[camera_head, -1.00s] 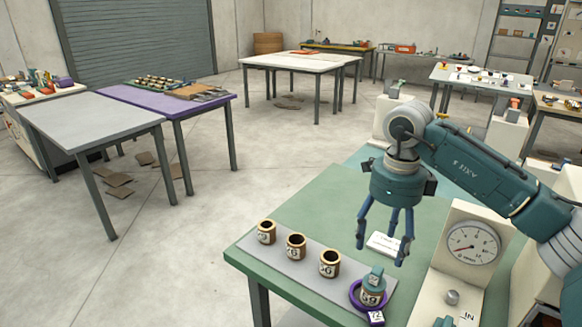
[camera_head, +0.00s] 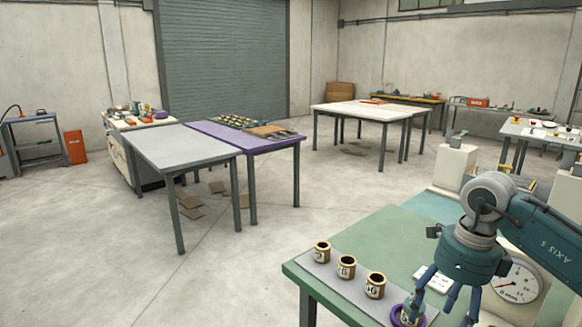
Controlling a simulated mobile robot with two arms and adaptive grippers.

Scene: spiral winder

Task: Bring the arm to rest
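My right gripper (camera_head: 446,306) hangs fingers-down from the teal arm (camera_head: 545,235) at the lower right. Its fingers are spread and I see nothing between them. It is over the green table (camera_head: 375,240). A can with a teal top (camera_head: 411,301), standing at a purple ring (camera_head: 398,317), shows just left of the fingers and partly behind them. I cannot tell how far apart they are in depth. My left gripper is not in view.
Three brown cups with labels (camera_head: 346,267) stand in a row on a grey mat (camera_head: 322,274). A dial gauge (camera_head: 516,284) is right of the gripper. A white card (camera_head: 432,283) is partly hidden.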

